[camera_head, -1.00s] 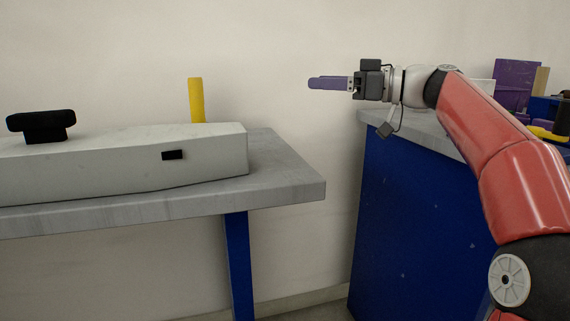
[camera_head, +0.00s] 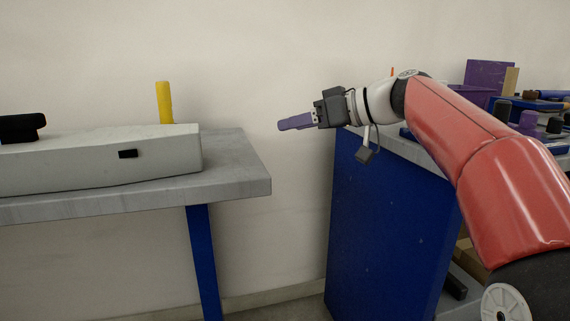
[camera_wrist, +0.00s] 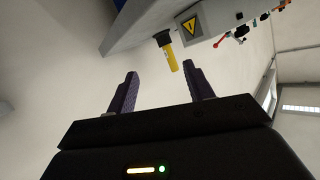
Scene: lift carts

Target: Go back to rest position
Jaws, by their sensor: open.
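My gripper (camera_head: 296,123) is at the centre of the head view, with purple fingers pointing left. It is in the air in front of the pale wall, between the two tables. In the wrist view my gripper (camera_wrist: 157,90) shows its two dark purple fingers spread apart with nothing between them. A yellow cylinder (camera_head: 164,102) stands behind the grey-white block on the left table. A yellow cylinder also shows in the wrist view (camera_wrist: 171,60), beyond the fingertips and apart from them.
The left table (camera_head: 235,172) has a grey top, a blue leg and a long grey-white block (camera_head: 90,160) on it. A blue cabinet (camera_head: 375,220) stands at right under my arm. Several items, including a purple box (camera_head: 487,76), are on the right. Open air separates the tables.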

